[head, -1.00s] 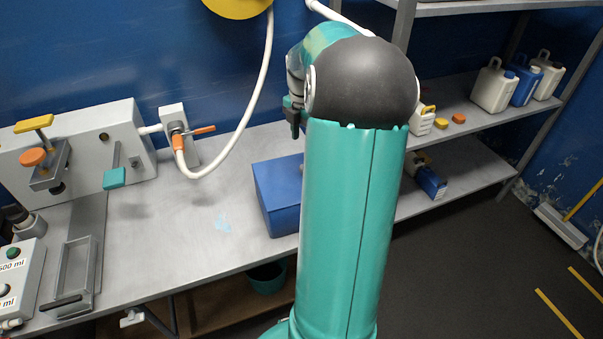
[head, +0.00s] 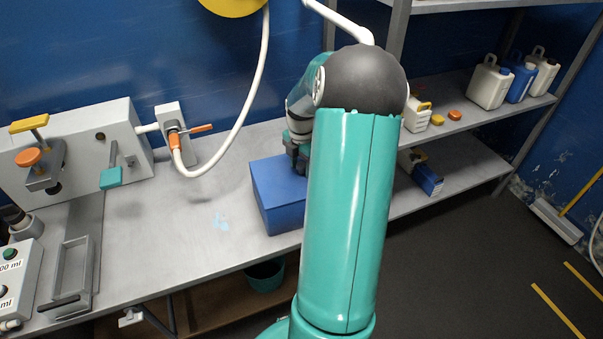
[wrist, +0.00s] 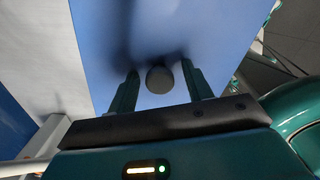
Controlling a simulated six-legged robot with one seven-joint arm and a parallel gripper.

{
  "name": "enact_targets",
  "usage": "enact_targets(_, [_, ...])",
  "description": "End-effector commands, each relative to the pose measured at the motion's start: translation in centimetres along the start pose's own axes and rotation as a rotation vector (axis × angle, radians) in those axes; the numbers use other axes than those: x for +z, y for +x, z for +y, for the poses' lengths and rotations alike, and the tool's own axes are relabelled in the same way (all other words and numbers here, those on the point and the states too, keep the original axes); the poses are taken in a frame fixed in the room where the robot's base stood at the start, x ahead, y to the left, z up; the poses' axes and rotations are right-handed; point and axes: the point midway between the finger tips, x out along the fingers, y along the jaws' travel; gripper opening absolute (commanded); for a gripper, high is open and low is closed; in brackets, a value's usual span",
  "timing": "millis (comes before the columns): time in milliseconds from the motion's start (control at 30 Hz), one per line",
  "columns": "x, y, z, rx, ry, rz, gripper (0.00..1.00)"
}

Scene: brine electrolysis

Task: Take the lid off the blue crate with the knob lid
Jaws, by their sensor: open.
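The blue crate (head: 277,207) stands on the grey bench near its right end, partly hidden behind my arm. Its blue lid (head: 272,173) is on top, and also fills the middle of the wrist view (wrist: 190,30). The dark round knob (wrist: 159,79) shows in the wrist view, between the two fingers. My gripper (wrist: 158,82) is open, with one finger on each side of the knob and a gap visible on both sides. In the head view my gripper (head: 299,163) is low over the lid; the knob is hidden there.
A grey box with clamps (head: 75,145) and an orange-handled valve with a white hose (head: 180,145) stand left of the crate. Shelves with jugs (head: 490,82) are at right. Bare bench (head: 170,230) lies left of the crate.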

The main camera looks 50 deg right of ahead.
Motion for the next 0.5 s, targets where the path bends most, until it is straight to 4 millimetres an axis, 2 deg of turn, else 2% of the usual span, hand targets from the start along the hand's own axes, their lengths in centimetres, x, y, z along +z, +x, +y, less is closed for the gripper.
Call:
enact_targets(67, [-0.01, -0.03, 0.0, 0.0, 0.0, 0.0, 0.5])
enact_targets(300, [-0.01, -0.05, -0.01, 0.0, 0.0, 0.0, 0.03])
enact_targets(500, [0.0, -0.08, 0.0, 0.001, 0.0, 0.0, 0.01])
